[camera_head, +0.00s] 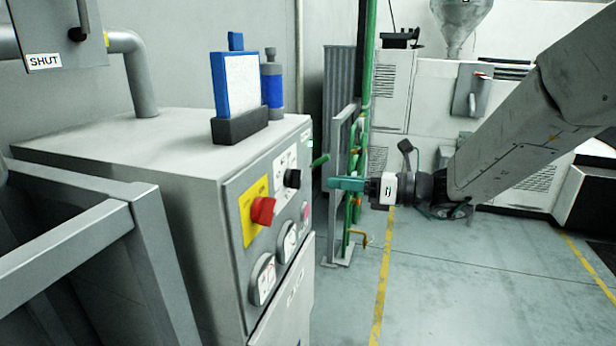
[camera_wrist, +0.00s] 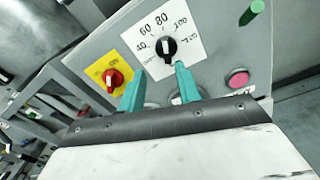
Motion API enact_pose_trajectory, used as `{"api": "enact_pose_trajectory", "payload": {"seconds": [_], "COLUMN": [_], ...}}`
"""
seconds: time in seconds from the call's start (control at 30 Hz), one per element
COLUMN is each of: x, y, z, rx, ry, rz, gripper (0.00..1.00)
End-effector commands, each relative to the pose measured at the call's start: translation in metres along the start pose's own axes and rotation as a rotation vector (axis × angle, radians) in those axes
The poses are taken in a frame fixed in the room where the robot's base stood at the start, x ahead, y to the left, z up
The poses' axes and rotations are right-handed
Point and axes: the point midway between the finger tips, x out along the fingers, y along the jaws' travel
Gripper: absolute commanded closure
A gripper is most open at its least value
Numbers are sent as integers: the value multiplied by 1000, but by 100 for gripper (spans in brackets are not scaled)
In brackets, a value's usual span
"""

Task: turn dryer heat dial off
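The black heat dial (camera_head: 292,178) sits on a white scale plate on the front panel of the grey dryer cabinet (camera_head: 170,150). In the wrist view the dial (camera_wrist: 166,48) shows a white mark and printed numbers such as 60, 80 and 100 around it. The mark looks roughly upright on the picture, but the exact setting is too small to tell. My gripper (camera_head: 335,184) with its teal fingers is off to the right of the panel, apart from the dial. In the wrist view its fingertips (camera_wrist: 159,72) are spread and empty, with the dial just beyond the gap.
A red knob on a yellow plate (camera_head: 262,210) lies left of the dial. A pink button (camera_wrist: 237,78), a green part (camera_wrist: 252,12) and round gauges (camera_head: 263,279) are also nearby. A blue-framed filter (camera_head: 240,85) and blue bottle (camera_head: 272,85) stand on top. Green pipes (camera_head: 366,100) stand behind my gripper.

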Motion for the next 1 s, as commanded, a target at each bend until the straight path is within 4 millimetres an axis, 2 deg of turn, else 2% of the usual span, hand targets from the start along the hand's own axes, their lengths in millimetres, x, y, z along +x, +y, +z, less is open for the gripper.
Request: {"api": "enact_pose_trajectory", "payload": {"seconds": [0.1,0.4,0.6,0.93,0.97,1.0], "x": [6,52,74,79,79,79], "y": [-10,-10,-11,-11,-11,-11], "z": [1,3,3,4,4,4], "rx": [42,42,41,40,40,40], "ry": [-31,-31,-30,-31,-31,-31], "rz": [-18,-16,-17,-19,-19,-19], "gripper": [66,66,66,66,69,80]}}
